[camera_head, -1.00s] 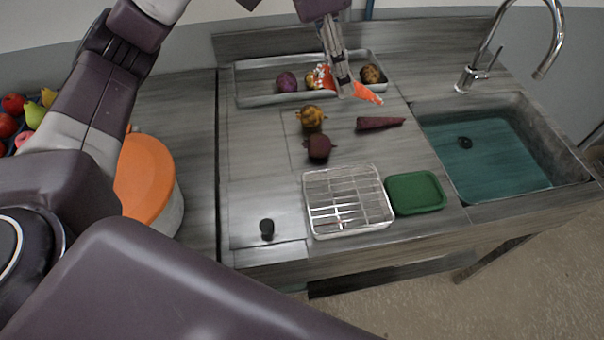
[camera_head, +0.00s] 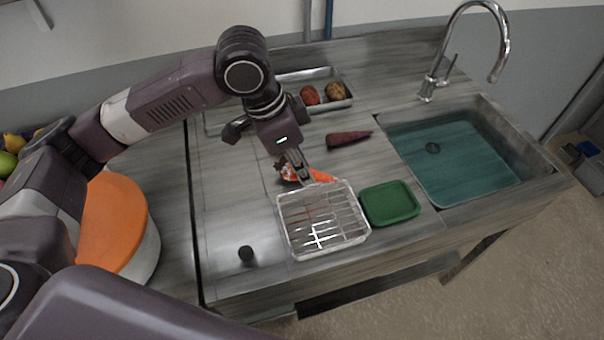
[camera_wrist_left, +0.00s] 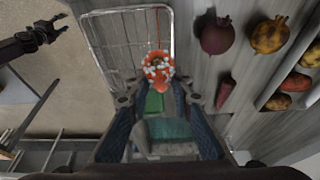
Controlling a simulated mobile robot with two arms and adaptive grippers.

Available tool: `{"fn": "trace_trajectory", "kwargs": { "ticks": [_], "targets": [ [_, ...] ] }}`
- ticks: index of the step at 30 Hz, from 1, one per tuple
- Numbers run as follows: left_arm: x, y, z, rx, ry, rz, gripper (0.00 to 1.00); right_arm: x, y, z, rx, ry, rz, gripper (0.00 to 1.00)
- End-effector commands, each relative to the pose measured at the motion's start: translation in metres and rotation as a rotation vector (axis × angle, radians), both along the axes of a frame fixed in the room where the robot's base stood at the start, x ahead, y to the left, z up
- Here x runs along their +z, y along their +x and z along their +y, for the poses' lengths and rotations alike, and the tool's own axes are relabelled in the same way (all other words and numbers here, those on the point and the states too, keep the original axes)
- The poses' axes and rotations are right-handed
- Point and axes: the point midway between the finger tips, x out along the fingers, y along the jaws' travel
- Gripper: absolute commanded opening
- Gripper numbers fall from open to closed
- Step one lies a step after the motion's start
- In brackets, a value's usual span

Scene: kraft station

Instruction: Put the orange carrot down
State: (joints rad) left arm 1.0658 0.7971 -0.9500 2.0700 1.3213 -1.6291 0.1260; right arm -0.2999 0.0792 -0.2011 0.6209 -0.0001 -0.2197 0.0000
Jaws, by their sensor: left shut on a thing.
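The orange carrot (camera_head: 323,176) is between the fingers of my left gripper (camera_head: 302,168), low over the counter just behind the wire rack (camera_head: 322,222). I cannot tell whether the carrot touches the counter. In the left wrist view the carrot (camera_wrist_left: 158,66) points end-on at the camera between the fingers, its end speckled white, with the wire rack (camera_wrist_left: 122,45) beyond it. My left gripper is shut on the carrot. My right gripper (camera_wrist_left: 40,36) seems to show small and dark at the upper left of the wrist view, its jaws unclear.
A purple carrot (camera_head: 348,138) lies behind, and a metal tray (camera_head: 345,78) with potatoes stands at the back. A beet (camera_wrist_left: 217,36) and a yellow root (camera_wrist_left: 269,36) lie nearby. The sink (camera_head: 455,150) is at right.

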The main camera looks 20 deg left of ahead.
Motion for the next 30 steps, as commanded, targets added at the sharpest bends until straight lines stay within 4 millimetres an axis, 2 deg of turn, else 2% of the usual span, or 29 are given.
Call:
{"fn": "trace_trajectory", "kwargs": {
  "ticks": [3, 5, 16, 17, 21, 30],
  "targets": [
    [-0.020, -0.001, 0.000, 0.001, 0.001, 0.005, 0.00, 0.002, -0.001, 0.004, -0.001, 0.005, 0.001, 0.40],
    [-0.026, -0.001, 0.000, 0.000, 0.001, 0.004, 0.00, 0.002, -0.001, 0.005, -0.001, 0.006, 0.001, 0.40],
    [-0.031, 0.000, 0.000, 0.000, 0.000, 0.002, 0.00, 0.003, -0.001, 0.003, -0.001, 0.003, 0.002, 0.40],
    [-0.031, 0.000, 0.000, 0.001, 0.000, 0.002, 0.24, 0.003, -0.001, 0.002, -0.001, 0.003, 0.003, 0.40],
    [-0.030, 0.000, 0.000, 0.001, 0.000, 0.002, 0.38, 0.002, -0.001, -0.001, 0.000, 0.000, 0.002, 0.40],
    [-0.029, 0.000, 0.000, 0.000, 0.000, 0.000, 0.38, 0.002, -0.001, -0.003, -0.001, -0.003, 0.002, 0.40]
  ]
}}
